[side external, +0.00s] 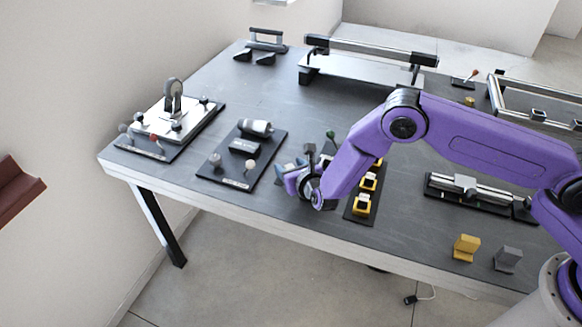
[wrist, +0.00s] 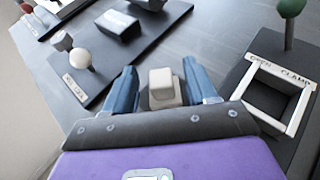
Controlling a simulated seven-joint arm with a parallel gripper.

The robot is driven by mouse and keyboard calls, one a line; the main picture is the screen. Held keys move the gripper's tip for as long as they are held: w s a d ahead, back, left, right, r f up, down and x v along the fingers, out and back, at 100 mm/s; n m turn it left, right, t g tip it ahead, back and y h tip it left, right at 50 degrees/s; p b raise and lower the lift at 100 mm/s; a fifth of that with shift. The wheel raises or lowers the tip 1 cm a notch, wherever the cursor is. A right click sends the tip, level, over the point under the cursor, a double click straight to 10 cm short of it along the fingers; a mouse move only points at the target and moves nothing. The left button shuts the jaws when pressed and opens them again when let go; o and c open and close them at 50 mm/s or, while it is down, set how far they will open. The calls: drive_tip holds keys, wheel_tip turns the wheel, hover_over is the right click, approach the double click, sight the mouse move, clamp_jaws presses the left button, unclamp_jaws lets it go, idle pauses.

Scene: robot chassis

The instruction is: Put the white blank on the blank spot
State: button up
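In the wrist view, a small off-white block (wrist: 161,84), which looks like the white blank, stands between the two blue fingers of my gripper (wrist: 160,78). The fingers flank it closely; I cannot tell whether they touch it or whether it is lifted. In the side external view my gripper (side external: 292,176) is low over the table's front edge area, and the blank is hidden there. To the right in the wrist view is a white square frame with a dark hollow (wrist: 270,101), labelled "OPEN CLAMP". I cannot tell which place is the blank spot.
A dark panel with knobs (side external: 214,174) lies left of my gripper. A strip with yellow blocks (side external: 362,205) lies just right. A green-topped post (wrist: 290,10) rises beside the white frame. Yellow (side external: 466,247) and grey (side external: 507,259) blocks stand at the front right.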

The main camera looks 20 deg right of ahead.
drive_tip(key=shift+r, duration=0.2)
drive_tip(key=v, duration=1.2)
drive_tip(key=s+d+r+m+g+h, duration=0.2)
drive_tip(key=s+d+r+m+h, duration=0.15)
drive_tip(key=d+r+m, duration=0.3)
drive_tip(key=s+d+r+m+g+h, duration=0.2)
drive_tip(key=s+d+r+m, duration=0.2)
drive_tip(key=d+r+m, duration=0.3)
drive_tip(key=s+d+r+m+g+y, duration=0.1)
drive_tip(key=s+d+m+g+y, duration=0.1)
drive_tip(key=s, duration=0.6)
drive_tip(key=s+d+r+m+g+y, duration=0.2)
drive_tip(key=s+d+m+g, duration=0.1)
drive_tip(key=s, duration=0.5)
drive_tip(key=s+d+r+m+g+y, duration=0.2)
drive_tip(key=s+d+m+g, duration=0.1)
drive_tip(key=s, duration=0.6)
drive_tip(key=shift+r+m+g, duration=0.25)
drive_tip(key=shift+m+g, duration=0.45)
drive_tip(key=shift+m, duration=0.25)
